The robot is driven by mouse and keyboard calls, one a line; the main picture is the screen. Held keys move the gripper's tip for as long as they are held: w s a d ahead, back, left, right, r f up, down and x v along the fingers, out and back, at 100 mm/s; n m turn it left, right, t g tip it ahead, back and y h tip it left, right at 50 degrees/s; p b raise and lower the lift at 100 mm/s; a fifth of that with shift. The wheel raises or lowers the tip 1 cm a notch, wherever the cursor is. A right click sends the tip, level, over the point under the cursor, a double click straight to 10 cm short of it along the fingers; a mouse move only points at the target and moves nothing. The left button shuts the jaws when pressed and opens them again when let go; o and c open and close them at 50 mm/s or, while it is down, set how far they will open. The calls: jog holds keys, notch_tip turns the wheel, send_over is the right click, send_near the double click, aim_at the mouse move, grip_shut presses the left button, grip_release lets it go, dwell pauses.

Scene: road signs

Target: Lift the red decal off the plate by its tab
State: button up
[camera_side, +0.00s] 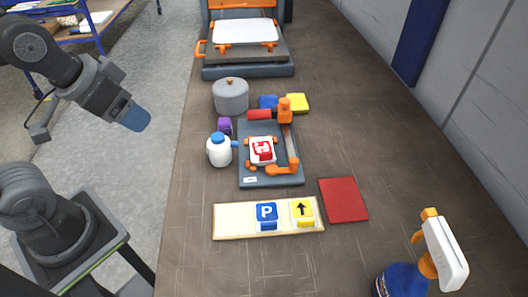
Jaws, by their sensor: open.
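The red decal (263,149) with a white figure lies on a small white plate (252,158). The plate sits on a blue-grey fixture (258,178) with orange parts around it. The decal's tab is too small to make out. My gripper (134,117) is at the upper left, raised, well to the left of the plate and apart from it. Its blue end points down and right. It is open and holds nothing visible.
A white bottle (219,152) and a grey pot (230,97) stand left of and behind the fixture. A cream tray (236,218) with blue and yellow signs lies in front, beside a red square (343,200). A spray bottle (405,280) stands front right.

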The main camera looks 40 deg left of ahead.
jog(key=n+g, duration=0.6)
jog(key=n, duration=0.5)
send_over(266, 153)
notch_tip(266, 153, down, 6)
notch_tip(266, 153, down, 14)
jog(key=shift+w+a+r, duration=0.1)
jog(key=c, duration=0.7)
jog(key=shift+r, duration=0.15)
